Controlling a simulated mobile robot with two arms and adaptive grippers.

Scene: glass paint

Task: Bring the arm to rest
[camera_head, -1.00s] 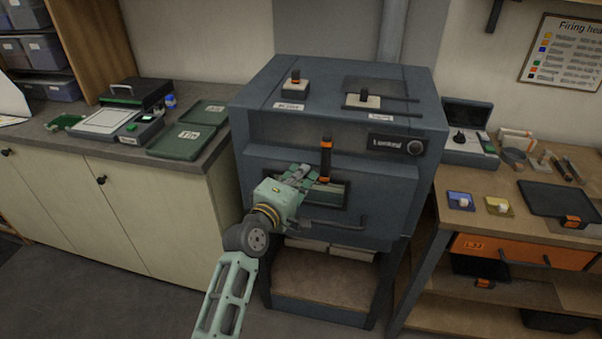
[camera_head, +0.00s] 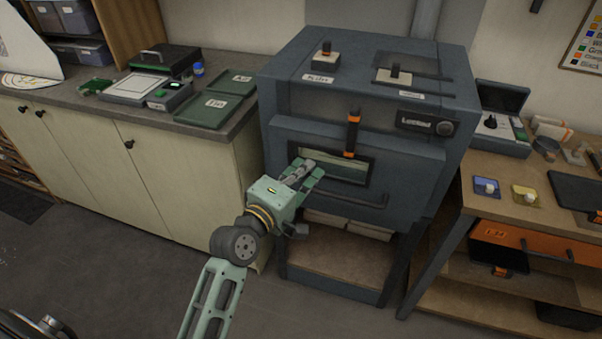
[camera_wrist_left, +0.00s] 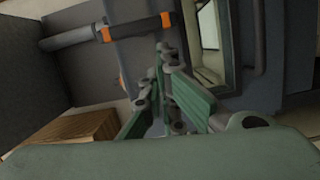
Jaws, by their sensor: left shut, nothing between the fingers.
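My left gripper (camera_head: 309,172) is shut and empty. In the head view it is in front of the blue-grey kiln (camera_head: 290,112), at the left end of its window (camera_head: 345,168). I cannot tell whether the fingertips touch the kiln. In the left wrist view the green fingers (camera_wrist_left: 163,62) come together at their tips, near the kiln's window frame (camera_wrist_left: 233,45). A dark handle with orange bands (camera_head: 353,133) stands upright above the window and also shows in the left wrist view (camera_wrist_left: 105,32). My right gripper is not in view.
A counter with two green trays (camera_head: 237,83) and a black-lidded case (camera_head: 167,57) stands to the left. A wooden bench (camera_head: 500,208) with blue and yellow pieces (camera_head: 526,196) stands to the right. The grey floor (camera_head: 130,255) in front of the counter is clear.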

